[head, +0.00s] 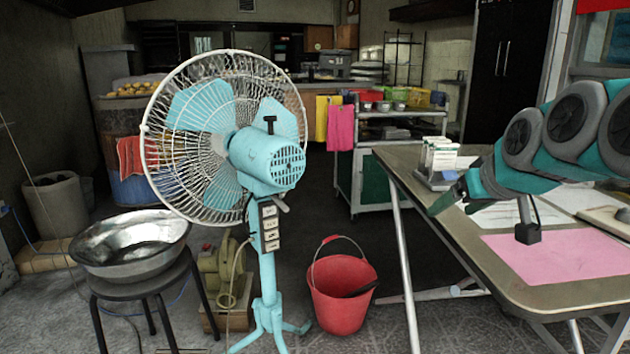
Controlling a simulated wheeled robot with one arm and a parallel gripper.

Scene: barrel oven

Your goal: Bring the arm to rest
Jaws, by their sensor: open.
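My arm reaches in from the right edge over the table (500,281). It is bent, with teal links and dark grey joints. My gripper (440,203) is at the arm's left end, over the table's left edge and in front of the small boxes. It is open, and I see nothing held between its fingers. A small dark block on a stalk hangs below the arm, above the pink sheet. Part of the arm is cut off by the right edge of the picture.
Small white boxes (440,157) stand on the table behind my gripper; a pink sheet (560,258) lies near the front. A blue fan (270,160), red bucket (340,305) and metal bowl on a stool (130,245) stand left. A cart (400,140) stands behind.

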